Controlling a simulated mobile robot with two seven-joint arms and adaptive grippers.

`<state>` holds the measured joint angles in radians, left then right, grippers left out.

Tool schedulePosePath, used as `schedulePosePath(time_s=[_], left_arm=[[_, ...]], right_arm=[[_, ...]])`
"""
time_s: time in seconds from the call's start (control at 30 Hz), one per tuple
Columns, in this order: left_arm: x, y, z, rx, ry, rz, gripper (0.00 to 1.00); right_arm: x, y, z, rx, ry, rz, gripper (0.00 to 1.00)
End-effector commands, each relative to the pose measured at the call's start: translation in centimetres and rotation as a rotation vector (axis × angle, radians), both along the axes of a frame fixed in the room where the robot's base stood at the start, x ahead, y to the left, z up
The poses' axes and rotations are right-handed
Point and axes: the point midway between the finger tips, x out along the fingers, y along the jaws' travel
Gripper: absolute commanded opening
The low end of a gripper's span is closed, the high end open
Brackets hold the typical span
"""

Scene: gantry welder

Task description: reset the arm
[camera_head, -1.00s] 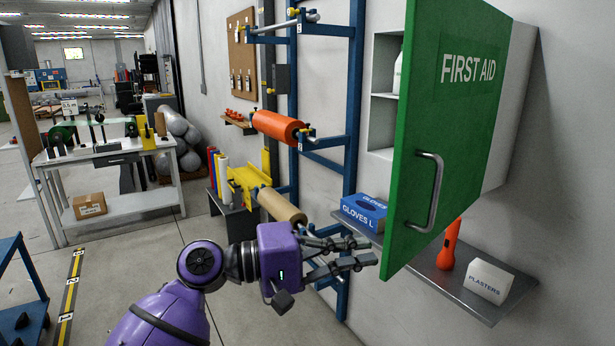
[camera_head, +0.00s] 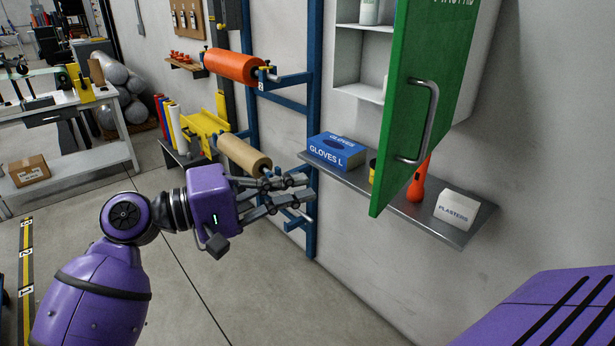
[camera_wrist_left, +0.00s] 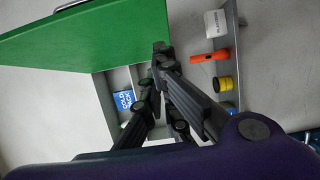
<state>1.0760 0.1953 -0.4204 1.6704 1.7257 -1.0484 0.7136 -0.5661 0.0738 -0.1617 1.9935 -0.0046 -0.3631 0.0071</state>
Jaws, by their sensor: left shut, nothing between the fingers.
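My left gripper (camera_head: 303,190) is shut and empty, in front of the wall rack and just below the left end of the grey shelf. The green first aid cabinet door (camera_head: 411,110) stands open to its right, apart from the fingers. In the left wrist view, the closed fingers (camera_wrist_left: 158,62) show in the middle, with the green door (camera_wrist_left: 90,40) at upper left. The white cabinet (camera_head: 358,62) behind the door is partly hidden and holds a white bottle. My right gripper is not in view.
The grey shelf (camera_head: 465,232) holds a blue gloves box (camera_head: 337,150), an orange torch (camera_head: 416,188) and a white plasters box (camera_head: 457,208). A blue rack (camera_head: 314,100) carries an orange roll (camera_head: 232,65) and a brown roll (camera_head: 243,154). The floor below is clear.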

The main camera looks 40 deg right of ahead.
Motion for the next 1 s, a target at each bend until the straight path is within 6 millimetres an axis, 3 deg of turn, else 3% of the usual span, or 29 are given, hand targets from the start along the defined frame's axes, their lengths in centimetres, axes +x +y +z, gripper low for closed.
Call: schedulePosePath(time_s=[0.1, 0.3, 0.63, 0.77, 0.87, 1.0], left_arm=[[-0.3, 2.5, -0.3, -0.002, 0.002, -0.004, 0.00], [-0.5, 5.2, -0.1, -0.001, 0.001, -0.004, 0.00], [-0.5, 6.0, 0.2, -0.012, -0.023, -0.001, 0.00], [2.2, 5.5, -0.1, -0.019, -0.180, 0.116, 0.00], [5.2, 5.6, -0.4, -0.006, -0.352, 0.250, 0.00], [9.7, 7.7, -3.9, 0.058, -0.549, 0.468, 0.00]], right_arm=[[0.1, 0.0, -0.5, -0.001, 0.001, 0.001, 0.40], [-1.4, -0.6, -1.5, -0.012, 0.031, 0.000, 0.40], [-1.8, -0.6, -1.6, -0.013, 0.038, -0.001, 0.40], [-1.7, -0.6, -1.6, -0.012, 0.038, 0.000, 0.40], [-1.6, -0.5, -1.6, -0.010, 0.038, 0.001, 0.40], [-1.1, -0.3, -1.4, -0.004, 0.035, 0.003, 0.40]])
